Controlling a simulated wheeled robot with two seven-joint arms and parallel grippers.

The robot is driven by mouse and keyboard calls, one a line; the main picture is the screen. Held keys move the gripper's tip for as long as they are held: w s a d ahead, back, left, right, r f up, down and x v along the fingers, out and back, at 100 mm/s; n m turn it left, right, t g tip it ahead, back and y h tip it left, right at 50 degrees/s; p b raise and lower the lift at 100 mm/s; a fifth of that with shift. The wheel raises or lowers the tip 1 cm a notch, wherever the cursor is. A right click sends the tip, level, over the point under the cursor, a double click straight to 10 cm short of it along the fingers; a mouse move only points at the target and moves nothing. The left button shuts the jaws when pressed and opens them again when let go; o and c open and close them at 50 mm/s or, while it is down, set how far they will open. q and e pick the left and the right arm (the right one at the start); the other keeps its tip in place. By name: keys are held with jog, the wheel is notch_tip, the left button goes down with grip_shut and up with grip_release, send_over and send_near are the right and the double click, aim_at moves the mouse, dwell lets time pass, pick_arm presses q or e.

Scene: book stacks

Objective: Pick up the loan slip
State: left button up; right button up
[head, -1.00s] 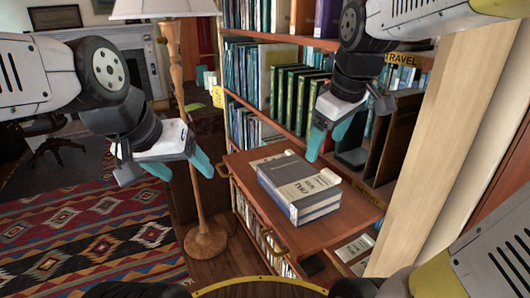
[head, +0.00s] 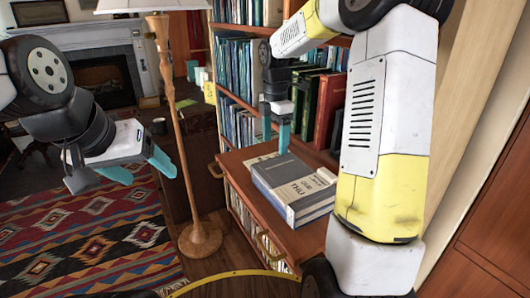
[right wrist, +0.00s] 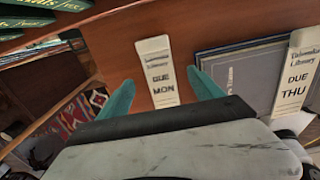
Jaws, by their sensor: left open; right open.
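A cream loan slip marked DUE MON (right wrist: 158,72) lies on the brown wooden surface in the right wrist view, beside a grey book. A second slip marked DUE THU (right wrist: 297,78) lies on that book. In the head view, the stack of grey books (head: 287,178) carries the DUE THU slip. My right gripper (head: 275,142) is open, pointing down at the far left side of the stack. Its fingers (right wrist: 160,78) appear on either side of the DUE MON slip; contact cannot be told. My left gripper (head: 137,170) is open and empty, left of the lamp pole.
The pull-out wooden shelf (head: 230,160) bears the books. A bookcase with rows of books (head: 237,65) stands behind it. A floor lamp pole (head: 172,110) rises on the left, near a patterned rug (head: 90,240). My right arm hides the shelf's right part.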

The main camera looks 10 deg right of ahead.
notch_tip(320, 180, down, 4)
jog(key=shift+w, duration=0.15)
jog(key=c, duration=1.4)
jog(key=shift+r, duration=0.1)
notch_tip(320, 180, up, 10)
jog(key=shift+f, duration=0.1)
